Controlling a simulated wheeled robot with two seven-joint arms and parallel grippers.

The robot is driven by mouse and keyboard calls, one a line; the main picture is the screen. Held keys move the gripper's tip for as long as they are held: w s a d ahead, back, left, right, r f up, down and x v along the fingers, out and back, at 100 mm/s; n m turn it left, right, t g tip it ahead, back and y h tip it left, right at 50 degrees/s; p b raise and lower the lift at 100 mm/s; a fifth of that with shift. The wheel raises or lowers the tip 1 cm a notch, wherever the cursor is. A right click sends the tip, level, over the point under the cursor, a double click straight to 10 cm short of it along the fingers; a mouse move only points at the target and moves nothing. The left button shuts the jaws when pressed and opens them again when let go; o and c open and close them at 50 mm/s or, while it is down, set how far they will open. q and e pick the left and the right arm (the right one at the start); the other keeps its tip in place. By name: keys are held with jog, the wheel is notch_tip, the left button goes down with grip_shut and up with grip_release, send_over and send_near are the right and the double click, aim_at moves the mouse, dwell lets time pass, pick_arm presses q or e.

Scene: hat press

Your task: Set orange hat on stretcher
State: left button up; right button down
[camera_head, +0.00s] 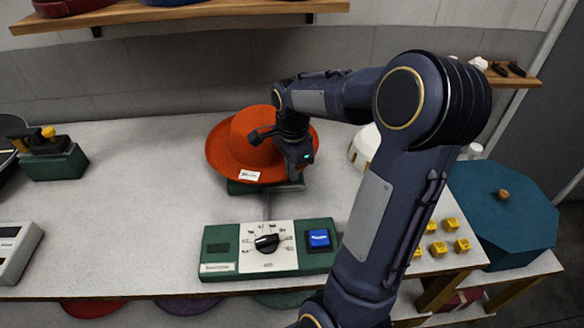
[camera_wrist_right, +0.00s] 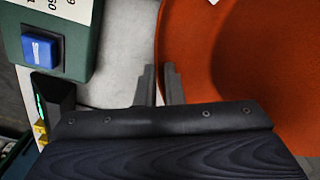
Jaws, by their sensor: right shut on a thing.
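The orange hat (camera_head: 247,145) has a round crown and a wide brim with a small white label on the front. In the head view it is above a green base (camera_head: 250,188), which looks like the stretcher's; the hat hides most of it, and I cannot tell whether they touch. My right gripper (camera_head: 284,152) is over the hat's right side, its fingertips hidden there. In the right wrist view the fingers (camera_wrist_right: 161,85) are close together at the edge of the orange brim (camera_wrist_right: 190,50), shut on it. My left gripper is out of view.
A green control box (camera_head: 218,262) with a black dial and blue button (camera_head: 319,239) stands in front. A green stand (camera_head: 55,163) is at left. A teal octagonal lid (camera_head: 500,215) and several yellow cubes (camera_head: 437,249) are at right. The table between left stand and hat is clear.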

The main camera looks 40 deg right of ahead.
jog(key=c, duration=1.5)
grip_release()
notch_tip(320, 180, up, 8)
jog(key=shift+s+f, duration=0.1)
jog(key=s+a+f+n+t+y, duration=0.1)
jog(key=s+a+n, duration=0.3)
jog(key=a+n, duration=0.2)
jog(key=s+a+f+n+t+y, duration=0.1)
jog(key=s+a+n+t, duration=0.1)
jog(key=s+a+n, duration=0.3)
jog(key=s+a+f+n+t+y, duration=0.1)
jog(key=s+a+n, duration=0.3)
jog(key=a+n, duration=0.4)
jog(key=shift+s+a+t+y, duration=0.3)
jog(key=shift+s+a+t, duration=0.05)
jog(key=shift+t, duration=0.35)
